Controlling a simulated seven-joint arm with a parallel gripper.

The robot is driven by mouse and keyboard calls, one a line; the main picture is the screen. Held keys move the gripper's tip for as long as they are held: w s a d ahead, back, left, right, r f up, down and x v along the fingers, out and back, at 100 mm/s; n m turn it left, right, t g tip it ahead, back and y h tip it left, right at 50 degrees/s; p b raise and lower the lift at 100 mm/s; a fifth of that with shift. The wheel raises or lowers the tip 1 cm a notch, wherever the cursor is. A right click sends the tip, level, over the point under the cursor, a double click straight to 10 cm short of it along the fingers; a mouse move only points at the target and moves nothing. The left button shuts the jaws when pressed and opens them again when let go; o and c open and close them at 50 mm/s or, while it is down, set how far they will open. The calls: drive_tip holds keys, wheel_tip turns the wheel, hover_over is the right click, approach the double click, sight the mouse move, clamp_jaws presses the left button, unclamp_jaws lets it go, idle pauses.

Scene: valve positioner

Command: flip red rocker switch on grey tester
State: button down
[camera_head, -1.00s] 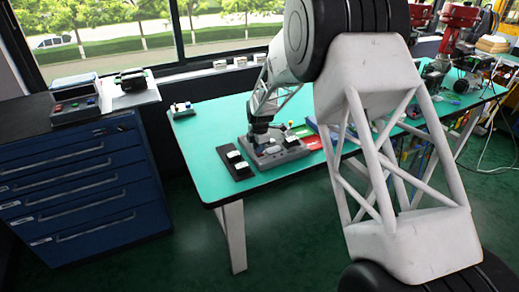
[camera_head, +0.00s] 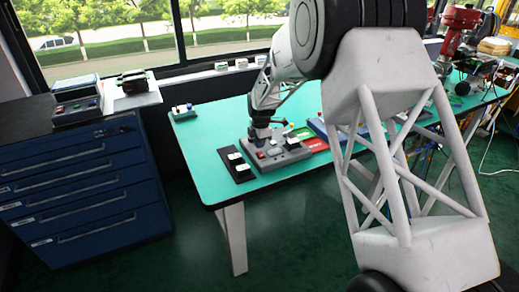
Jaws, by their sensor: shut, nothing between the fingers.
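The grey tester (camera_head: 295,154) lies on the green table near its left front part. A small red spot on its left front, likely the red rocker switch (camera_head: 261,155), is visible; its tilt is too small to tell. My gripper (camera_head: 263,141) points down over the left part of the tester, just behind the red spot. It is shut and empty. I cannot tell whether its tips touch the tester.
A black plate with white blocks (camera_head: 236,166) lies left of the tester. Red and green cards (camera_head: 316,144) and a blue tray (camera_head: 322,128) are to the right. A small device (camera_head: 183,110) sits at the table's back left corner. The table's left part (camera_head: 205,150) is clear.

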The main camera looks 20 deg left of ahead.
sight(262, 155)
wheel_tip(262, 155, up, 10)
drive_tip(key=shift+s+d+r, duration=0.2)
drive_tip(key=shift+d, duration=0.05)
idle(0.4)
drive_tip(key=s+d+r+m, duration=0.5)
drive_tip(key=s+d+r, duration=0.1)
drive_tip(key=d, duration=0.4)
drive_tip(key=s+d+r+m+t, duration=0.1)
drive_tip(key=s+d+r+m, duration=0.5)
drive_tip(key=d, duration=0.5)
drive_tip(key=s+d+r+m, duration=0.3)
drive_tip(key=s+d+r, duration=0.3)
drive_tip(key=d, duration=0.4)
drive_tip(key=s+d+f+m, duration=0.1)
drive_tip(key=s+d+m, duration=0.3)
drive_tip(key=s, duration=0.6)
drive_tip(key=s+d+f+m, duration=0.1)
drive_tip(key=s+d+m, duration=0.3)
drive_tip(key=s+d, duration=0.3)
drive_tip(key=s+d+f+m+t, duration=0.1)
drive_tip(key=s+d+m, duration=0.4)
drive_tip(key=s, duration=0.9)
drive_tip(key=shift+d+f+h, duration=0.3)
drive_tip(key=shift+h, duration=0.1)
